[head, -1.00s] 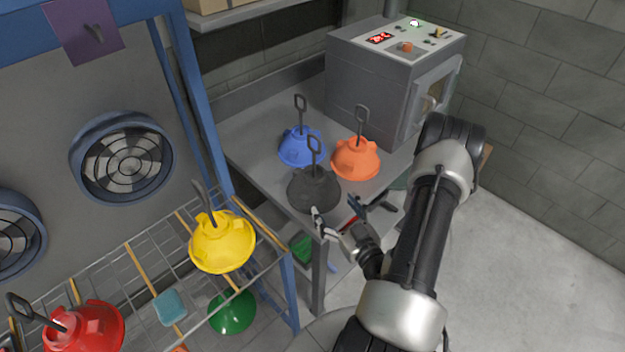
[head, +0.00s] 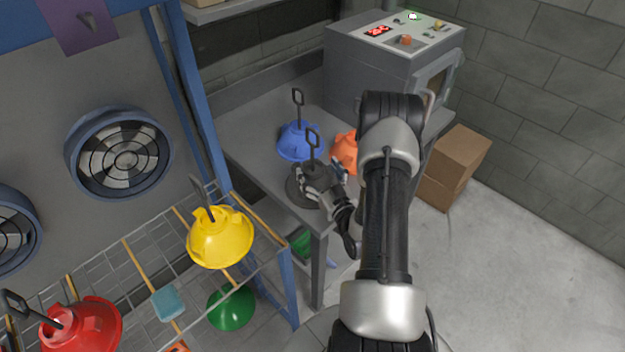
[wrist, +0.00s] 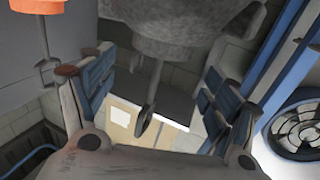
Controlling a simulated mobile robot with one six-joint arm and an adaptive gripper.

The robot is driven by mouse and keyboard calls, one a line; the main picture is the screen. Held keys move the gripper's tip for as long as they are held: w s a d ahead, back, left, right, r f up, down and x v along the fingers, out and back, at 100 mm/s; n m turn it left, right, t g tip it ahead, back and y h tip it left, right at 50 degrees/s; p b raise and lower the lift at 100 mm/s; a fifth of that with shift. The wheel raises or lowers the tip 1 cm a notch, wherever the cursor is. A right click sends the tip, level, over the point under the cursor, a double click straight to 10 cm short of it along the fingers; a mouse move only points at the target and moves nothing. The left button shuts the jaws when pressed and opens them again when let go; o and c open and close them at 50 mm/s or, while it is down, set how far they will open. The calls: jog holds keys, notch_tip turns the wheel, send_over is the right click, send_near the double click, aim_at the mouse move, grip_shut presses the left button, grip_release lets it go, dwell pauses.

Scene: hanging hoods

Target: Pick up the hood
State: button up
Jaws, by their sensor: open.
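Several hoods with hook handles are in view. A dark grey hood (head: 297,190) sits on the grey table's near part, its looped handle (head: 312,138) upright. My gripper (head: 328,172) is at this hood and partly hides it. In the wrist view the dark hood (wrist: 185,28) fills the top middle and its handle (wrist: 152,98) lies between my spread fingers (wrist: 158,85). The gripper is open, with gaps seen between fingers and handle. A blue hood (head: 297,143) stands just behind, and an orange hood (head: 345,152) is partly hidden by my arm.
The table (head: 245,130) has free room at its back left. A grey machine (head: 365,75) stands at its far end. A wire rack (head: 140,265) at left bears yellow (head: 220,245) and red (head: 85,325) hoods. Cardboard boxes (head: 455,165) are at right.

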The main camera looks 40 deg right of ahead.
aim_at(314, 162)
jog(key=x, duration=0.4)
jog(key=shift+w+d+b, duration=0.15)
jog(key=shift+w+b, duration=0.1)
jog(key=shift+b, duration=0.05)
jog(key=c, duration=1.8)
jog(key=shift+r, duration=0.15)
